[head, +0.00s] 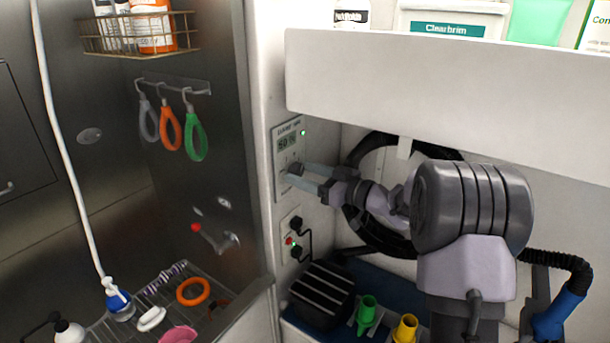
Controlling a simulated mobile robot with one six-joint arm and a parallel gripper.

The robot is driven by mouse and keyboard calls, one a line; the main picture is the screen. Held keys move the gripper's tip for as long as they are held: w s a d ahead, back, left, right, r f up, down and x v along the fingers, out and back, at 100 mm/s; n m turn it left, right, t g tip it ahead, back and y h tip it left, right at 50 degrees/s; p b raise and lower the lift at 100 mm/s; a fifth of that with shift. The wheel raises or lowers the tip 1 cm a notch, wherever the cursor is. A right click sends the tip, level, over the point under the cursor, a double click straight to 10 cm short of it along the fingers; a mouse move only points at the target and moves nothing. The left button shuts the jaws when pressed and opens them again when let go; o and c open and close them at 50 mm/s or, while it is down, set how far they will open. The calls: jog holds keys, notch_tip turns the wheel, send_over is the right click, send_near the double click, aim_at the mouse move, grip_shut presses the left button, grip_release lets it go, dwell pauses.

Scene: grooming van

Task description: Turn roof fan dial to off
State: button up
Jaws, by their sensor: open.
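The control panel (281,185) is a pale plate on the white wall edge in the head view. It has a small lit display (288,143) and a green light at its upper right. A dark round dial (294,169) sits below the display, partly hidden by my fingers. Its pointer direction is too small to read. My gripper (297,173) reaches in from the right with its two pale fingers apart, their tips at the dial. I cannot tell whether they touch it.
A lower plate with plugs and a cable (296,240) sits under the panel. A white shelf front (430,85) overhangs my arm. A black hose (385,238) hangs behind my wrist. A dark ribbed box (321,293) stands below. Hanging loops (170,130) are left.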

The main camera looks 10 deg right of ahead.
grip_shut()
jog(key=shift+n, duration=0.3)
jog(key=n+b, duration=0.2)
jog(key=n, duration=0.1)
jog(key=shift+f, duration=0.15)
jog(key=n+b, duration=0.4)
jog(key=n, duration=0.2)
jog(key=shift+b, duration=0.3)
jog(key=n+b, duration=0.4)
jog(key=n, duration=0.2)
jog(key=shift+d+n+b, duration=0.1)
jog(key=shift+n+b, duration=0.2)
jog(key=shift+r+n+b, duration=0.2)
jog(key=shift+n+b, duration=1.1)
jog(key=shift+n, duration=0.5)
